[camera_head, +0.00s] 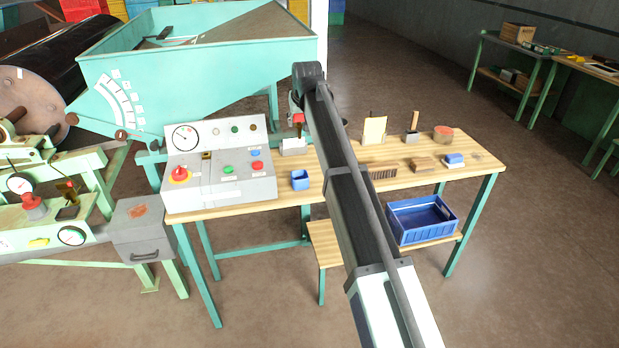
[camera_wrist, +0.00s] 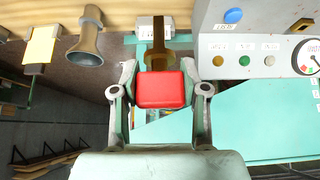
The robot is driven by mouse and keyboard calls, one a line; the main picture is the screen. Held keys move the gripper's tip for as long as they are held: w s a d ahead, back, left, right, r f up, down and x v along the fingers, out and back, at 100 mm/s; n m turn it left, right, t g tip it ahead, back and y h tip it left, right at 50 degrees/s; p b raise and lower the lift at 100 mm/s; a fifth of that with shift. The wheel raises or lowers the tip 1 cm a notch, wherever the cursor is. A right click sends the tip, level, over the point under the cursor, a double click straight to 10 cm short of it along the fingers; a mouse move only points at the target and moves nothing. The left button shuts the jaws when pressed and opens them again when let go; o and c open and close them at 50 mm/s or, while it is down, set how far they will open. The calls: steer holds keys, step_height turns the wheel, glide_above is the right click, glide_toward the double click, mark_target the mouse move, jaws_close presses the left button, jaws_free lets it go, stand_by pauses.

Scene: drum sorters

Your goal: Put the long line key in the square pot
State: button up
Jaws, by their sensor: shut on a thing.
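The key has a red head (camera_wrist: 161,90) and a brass-coloured shaft (camera_wrist: 158,58); I take it for the long line key. My gripper (camera_wrist: 160,95) is shut on the red head, with one finger on each side. In the head view, the red head (camera_head: 298,118) shows beside my arm, above a small white labelled block (camera_head: 293,147). The block also shows beyond the shaft in the wrist view (camera_wrist: 145,28). I cannot tell whether the shaft is still in the block. The blue square pot (camera_head: 299,182) stands upright on the wooden bench, in front of the block.
A grey control console (camera_head: 220,180) with buttons and a dial stands left of the pot. A green hopper (camera_head: 200,65) rises behind. My arm crosses the bench's middle. A wooden card holder, brush and small blocks stand at right. A blue crate (camera_head: 421,232) sits on the lower shelf.

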step_height(320, 180, down, 19)
steer(key=p, duration=0.3)
steer(key=shift+a+f, duration=0.15)
steer(key=shift+f, duration=0.15)
steer(key=o, duration=1.2)
steer(key=shift+c, duration=0.2)
